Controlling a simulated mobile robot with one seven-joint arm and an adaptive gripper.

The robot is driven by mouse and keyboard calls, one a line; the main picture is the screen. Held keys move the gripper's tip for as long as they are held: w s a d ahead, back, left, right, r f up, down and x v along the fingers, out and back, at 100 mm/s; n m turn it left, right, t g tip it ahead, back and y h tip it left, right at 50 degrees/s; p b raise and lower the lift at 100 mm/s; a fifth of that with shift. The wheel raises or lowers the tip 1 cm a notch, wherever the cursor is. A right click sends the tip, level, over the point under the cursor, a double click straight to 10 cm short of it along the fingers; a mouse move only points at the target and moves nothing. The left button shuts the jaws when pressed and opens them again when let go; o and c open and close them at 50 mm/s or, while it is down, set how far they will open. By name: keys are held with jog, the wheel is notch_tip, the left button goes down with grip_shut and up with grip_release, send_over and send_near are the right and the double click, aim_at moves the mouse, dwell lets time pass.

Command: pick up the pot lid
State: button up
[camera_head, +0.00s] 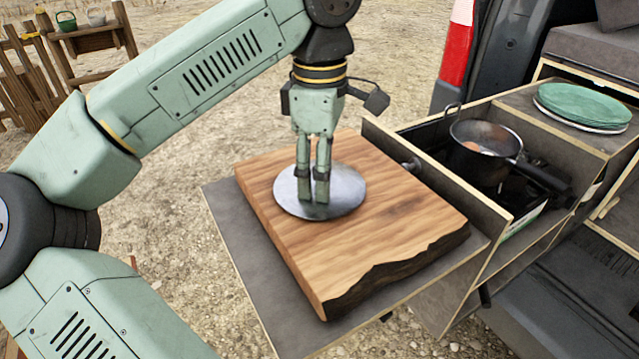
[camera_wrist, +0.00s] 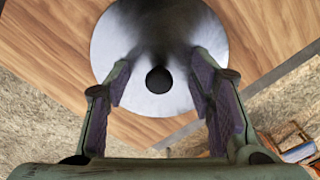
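The pot lid (camera_head: 345,187) is a round grey metal disc lying flat on the wooden cutting board (camera_head: 400,225). The lid also shows in the wrist view (camera_wrist: 158,28), with a dark round knob (camera_wrist: 159,80) at its middle. My gripper (camera_head: 313,195) points down over the lid. In the wrist view, my gripper (camera_wrist: 160,85) is open, with one finger on each side of the knob and a gap on both sides. In the head view the fingers hide the knob. I cannot tell whether the fingertips touch the lid.
The board lies on a grey pull-out shelf (camera_head: 225,215). To the right, a pan (camera_head: 485,150) with a long handle stands on a stove in a drawer. Green plates (camera_head: 585,104) are stacked behind it. A wooden stand (camera_head: 95,55) is at the far left.

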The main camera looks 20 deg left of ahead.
jog(key=shift+s+f, duration=0.1)
jog(key=shift+f, duration=0.15)
grip_shut()
dwell(0.4)
